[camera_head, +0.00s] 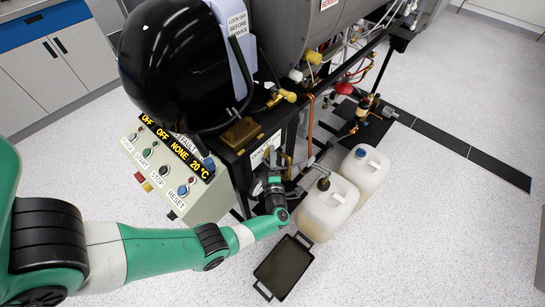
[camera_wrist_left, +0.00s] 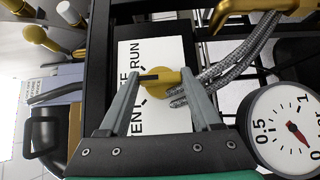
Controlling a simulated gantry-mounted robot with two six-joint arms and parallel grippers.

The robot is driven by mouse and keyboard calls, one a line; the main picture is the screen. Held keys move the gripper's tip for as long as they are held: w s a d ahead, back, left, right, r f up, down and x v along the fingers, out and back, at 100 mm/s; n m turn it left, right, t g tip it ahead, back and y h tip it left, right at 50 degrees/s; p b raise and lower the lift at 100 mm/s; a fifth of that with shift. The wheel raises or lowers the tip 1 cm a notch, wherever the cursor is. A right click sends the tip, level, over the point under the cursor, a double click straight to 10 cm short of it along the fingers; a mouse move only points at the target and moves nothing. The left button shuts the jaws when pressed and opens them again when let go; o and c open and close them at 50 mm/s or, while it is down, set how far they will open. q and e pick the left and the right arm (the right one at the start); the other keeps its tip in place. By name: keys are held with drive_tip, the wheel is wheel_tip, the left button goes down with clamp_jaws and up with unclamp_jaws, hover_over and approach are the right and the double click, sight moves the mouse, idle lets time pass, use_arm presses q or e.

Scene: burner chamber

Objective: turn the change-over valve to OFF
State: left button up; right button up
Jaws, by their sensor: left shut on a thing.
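The change-over valve has a yellow knob (camera_wrist_left: 166,84) with a black pointer mark, set on a white label plate (camera_wrist_left: 168,118). The plate reads RUN above, a partly hidden label ending in "F" in the middle, and "ENT" below. The pointer mark points left in the wrist view, towards the middle label. My left gripper (camera_wrist_left: 161,80) is shut on the knob, one finger on each side. In the head view my left gripper (camera_head: 273,181) is at the front of the black frame, and the knob is hidden there. My right gripper is not in view.
A round pressure gauge (camera_wrist_left: 290,125) and braided hoses (camera_wrist_left: 232,62) are close on the right of the wrist view. The control box (camera_head: 168,172) is left of the gripper. Two white jugs (camera_head: 328,205) and a dark tray (camera_head: 284,267) are on the floor.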

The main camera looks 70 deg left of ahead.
use_arm(q)
drive_tip(key=o, duration=1.4)
drive_tip(key=p+v, duration=0.2)
drive_tip(key=v, duration=0.9)
drive_tip(key=shift+s+d, duration=0.1)
drive_tip(key=shift+d, duration=0.2)
drive_tip(key=shift+r, duration=0.1)
